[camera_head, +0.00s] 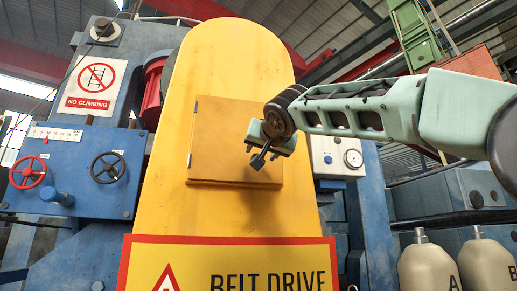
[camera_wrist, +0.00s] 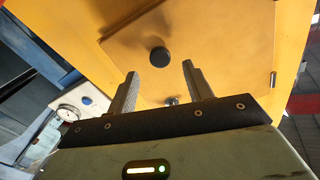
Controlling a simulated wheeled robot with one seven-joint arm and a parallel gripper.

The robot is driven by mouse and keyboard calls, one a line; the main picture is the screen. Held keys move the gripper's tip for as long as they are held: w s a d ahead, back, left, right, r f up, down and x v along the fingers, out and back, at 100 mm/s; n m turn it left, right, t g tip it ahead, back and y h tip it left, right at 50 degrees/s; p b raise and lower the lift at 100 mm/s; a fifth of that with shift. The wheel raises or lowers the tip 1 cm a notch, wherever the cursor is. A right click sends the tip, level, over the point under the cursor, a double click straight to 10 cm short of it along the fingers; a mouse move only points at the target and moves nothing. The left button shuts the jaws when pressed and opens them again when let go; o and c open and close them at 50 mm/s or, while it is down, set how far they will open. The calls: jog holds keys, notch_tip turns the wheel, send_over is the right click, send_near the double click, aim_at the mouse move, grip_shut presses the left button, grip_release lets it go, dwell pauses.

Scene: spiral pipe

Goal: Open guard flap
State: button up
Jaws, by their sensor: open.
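The guard flap (camera_head: 218,138) is a square yellow panel on the tall yellow belt guard, and it looks shut. It fills much of the wrist view (camera_wrist: 215,60). A round black knob (camera_wrist: 158,56) stands out from the flap. My gripper (camera_head: 258,157) is in front of the flap's right part and hides some of it. In the wrist view, my gripper (camera_wrist: 160,70) is open, with one finger on each side of the knob's line. I cannot tell whether the fingertips reach around the knob. A small metal piece (camera_wrist: 171,101) shows between the fingers, near the flap's edge.
The BELT DRIVE warning sign (camera_head: 230,264) is below the flap. A blue box with red and black handwheels (camera_head: 75,172) stands left. A gauge panel (camera_head: 338,157) is right of the guard. Two pale cylinders (camera_head: 430,264) stand at lower right.

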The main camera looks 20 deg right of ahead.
jog(key=shift+w+d+p, duration=0.15)
jog(key=shift+w+p, duration=0.65)
jog(key=shift+w, duration=1.45)
grip_shut()
jog(key=shift+s, duration=0.1)
